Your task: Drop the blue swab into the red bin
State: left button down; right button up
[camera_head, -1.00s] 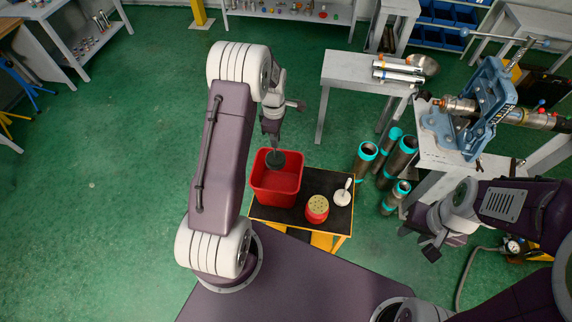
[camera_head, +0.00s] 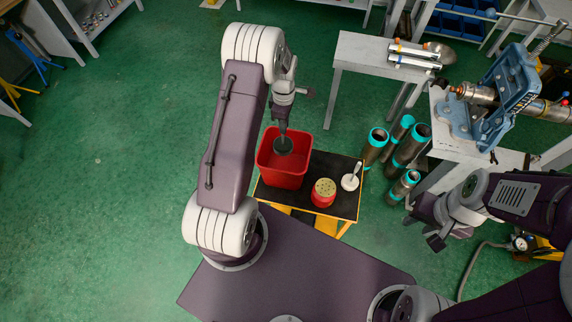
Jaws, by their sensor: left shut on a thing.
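The red bin (camera_head: 281,178) stands at the left end of a low black-topped table. My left gripper (camera_head: 282,128) points down over the bin, shut on the swab (camera_head: 284,147). The swab's round end looks dark, and its blue colour does not show clearly. It lies over the bin's opening in the picture; I cannot tell how far above or inside the rim it is. My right gripper (camera_head: 436,240) hangs at the right, away from the bin; its jaws are too small to read.
A red pot with a pale dotted top (camera_head: 323,192) and a white swab-like tool (camera_head: 351,181) stand on the black tabletop (camera_head: 333,169). Several teal-ended pipes (camera_head: 405,148) stand to the right. A blue vise (camera_head: 491,101) sits on a bench.

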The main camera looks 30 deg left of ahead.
pick_arm(q)
jog(key=c, duration=1.3)
grip_release()
jog(key=shift+s+r, duration=0.1)
jog(key=shift+w, duration=0.2)
notch_tip(320, 180, up, 8)
jog(key=shift+r+b, duration=0.1)
jog(key=shift+b, duration=0.9)
jog(key=shift+r, duration=0.35)
jog(key=shift+f, duration=0.1)
